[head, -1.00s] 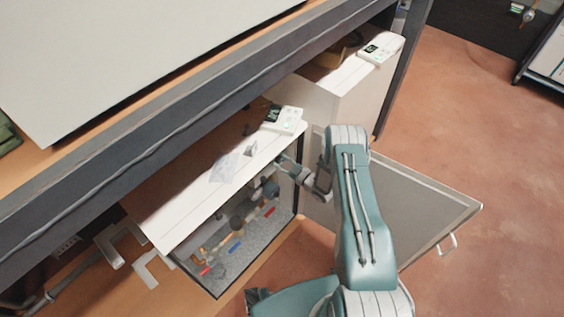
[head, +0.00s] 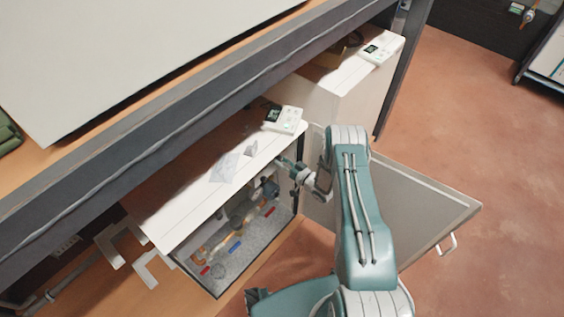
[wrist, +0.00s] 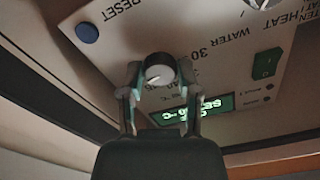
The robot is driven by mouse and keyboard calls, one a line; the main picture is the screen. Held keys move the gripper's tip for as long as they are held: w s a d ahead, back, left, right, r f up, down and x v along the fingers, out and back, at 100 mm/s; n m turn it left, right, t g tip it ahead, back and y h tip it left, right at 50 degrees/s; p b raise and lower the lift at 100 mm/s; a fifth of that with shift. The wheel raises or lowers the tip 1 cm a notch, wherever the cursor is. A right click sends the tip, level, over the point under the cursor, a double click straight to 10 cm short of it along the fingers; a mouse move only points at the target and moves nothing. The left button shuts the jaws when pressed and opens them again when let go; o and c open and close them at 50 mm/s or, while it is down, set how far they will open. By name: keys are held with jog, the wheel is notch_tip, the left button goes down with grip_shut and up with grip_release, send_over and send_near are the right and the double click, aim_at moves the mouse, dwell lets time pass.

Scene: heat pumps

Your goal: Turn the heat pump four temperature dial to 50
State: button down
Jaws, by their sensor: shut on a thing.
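In the wrist view the temperature dial (wrist: 158,68), a round knob with a pale face, sits on a light control panel (wrist: 215,45). The panel's print is upside down and includes "WATER" and "30". My gripper (wrist: 159,74) is shut on the dial, one finger on each side. A lit green display (wrist: 205,108) is partly hidden behind the right finger; its digits are upside down and hard to read. In the head view my gripper (head: 284,164) reaches into the open front of the heat pump (head: 215,180), under its white top. The dial is hidden there.
A blue reset button (wrist: 87,32) and a green switch (wrist: 266,63) are on the panel. The open door (head: 425,205) hangs to the right of the arm. Another white unit (head: 345,90) stands behind. Floor at right is clear.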

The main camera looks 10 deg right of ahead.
jog(key=shift+w+d+m, duration=0.1)
jog(key=shift+w+m, duration=0.05)
jog(key=shift+m, duration=0.25)
jog(key=shift+c, duration=1.5)
grip_release()
jog(key=v, duration=1.2)
